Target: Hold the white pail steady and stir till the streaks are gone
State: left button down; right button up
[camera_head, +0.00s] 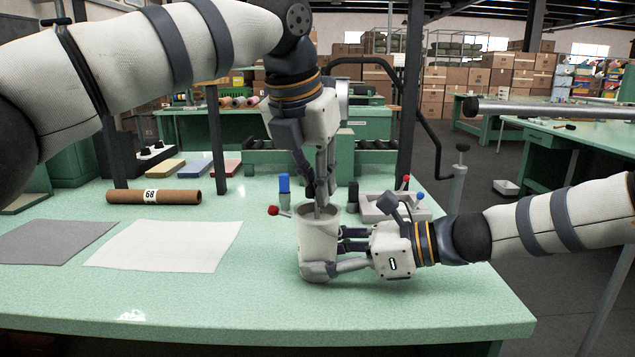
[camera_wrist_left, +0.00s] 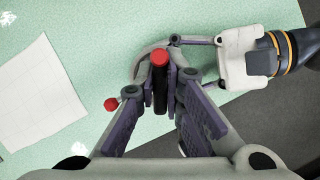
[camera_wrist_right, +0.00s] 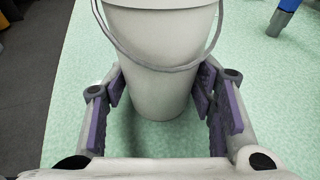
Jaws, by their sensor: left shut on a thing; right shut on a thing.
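The white pail (camera_head: 318,238) stands upright on the green bench. It also shows with its wire handle in the right wrist view (camera_wrist_right: 165,45). My right gripper (camera_head: 330,255) is shut around the pail's side, with one finger on either side of it in the right wrist view. My left gripper (camera_head: 320,188) points down above the pail's mouth. It is shut on a dark stirrer with a red end (camera_wrist_left: 159,62), whose lower part goes into the pail. The paint inside and any streaks are hidden from view.
A red knob (camera_head: 273,210) and a blue-topped item (camera_head: 284,184) sit close behind the pail. A pale tray (camera_head: 372,213) lies behind my right gripper. A brown roll (camera_head: 154,197), white sheet (camera_head: 165,246) and grey sheet (camera_head: 52,242) lie left. The front of the bench is clear.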

pick_arm(q)
jog(key=m+g+h, duration=0.1)
jog(key=m, duration=0.5)
jog(key=m+g+h, duration=0.1)
jog(key=m, duration=0.1)
jog(key=shift+r+m+g, duration=0.1)
jog(key=shift+m+g, duration=0.2)
jog(key=shift+m, duration=0.3)
jog(key=c, duration=1.7)
grip_release()
